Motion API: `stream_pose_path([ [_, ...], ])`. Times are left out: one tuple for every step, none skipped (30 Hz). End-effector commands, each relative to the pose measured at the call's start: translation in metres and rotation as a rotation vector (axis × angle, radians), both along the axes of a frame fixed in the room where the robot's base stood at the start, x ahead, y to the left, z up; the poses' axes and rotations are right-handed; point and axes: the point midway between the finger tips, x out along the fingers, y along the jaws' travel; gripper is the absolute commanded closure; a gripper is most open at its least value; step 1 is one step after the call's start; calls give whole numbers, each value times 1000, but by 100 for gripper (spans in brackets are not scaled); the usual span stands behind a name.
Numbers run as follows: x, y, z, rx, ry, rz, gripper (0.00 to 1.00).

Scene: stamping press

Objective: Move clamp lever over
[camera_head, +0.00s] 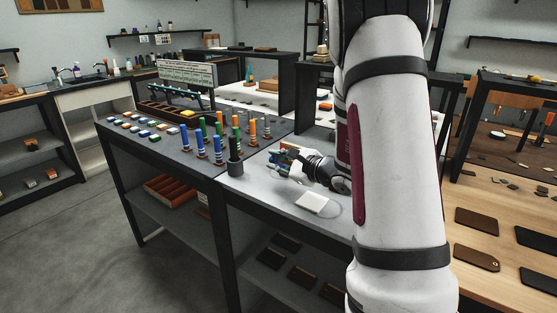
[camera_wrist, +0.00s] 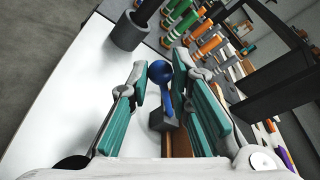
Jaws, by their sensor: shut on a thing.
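The clamp lever (camera_wrist: 161,74) is blue with a round knob on top. It rises from a small grey block (camera_wrist: 163,122) in the middle of the wrist view. In the head view my gripper (camera_head: 284,166) is at the small press on the light grey table (camera_head: 260,193). My own arm and wrist hide much of the press there, and the lever cannot be made out clearly.
A dark cup (camera_head: 235,158) stands left of my gripper; it also shows in the wrist view (camera_wrist: 128,30). Several upright colored-handled tools stand behind it. A white block (camera_head: 312,202) lies in front of my gripper. The table's front left is clear.

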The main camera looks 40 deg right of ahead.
Motion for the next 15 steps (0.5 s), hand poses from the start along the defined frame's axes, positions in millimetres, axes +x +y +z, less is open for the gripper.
stream_pose_path([
  [0, 1, -4, 1, 3, -2, 97],
  [-1, 1, -4, 0, 2, -2, 97],
  [-1, 2, -4, 0, 3, -3, 97],
  [-1, 2, -4, 0, 3, -3, 97],
  [-1, 2, -3, 0, 3, -3, 97],
  [-1, 1, -3, 0, 3, -3, 97],
  [-1, 1, -3, 0, 3, -3, 97],
  [-1, 1, -3, 0, 3, -3, 97],
  [-1, 1, -3, 0, 3, -3, 97],
  [-1, 1, -3, 0, 3, -3, 97],
  [-1, 1, -3, 0, 2, -2, 97],
  [-1, 1, -3, 0, 2, -3, 97],
  [-1, 2, -4, 0, 2, -3, 97],
  [-1, 2, -5, 0, 2, -3, 97],
  [-1, 3, -7, 0, 2, -3, 97],
])
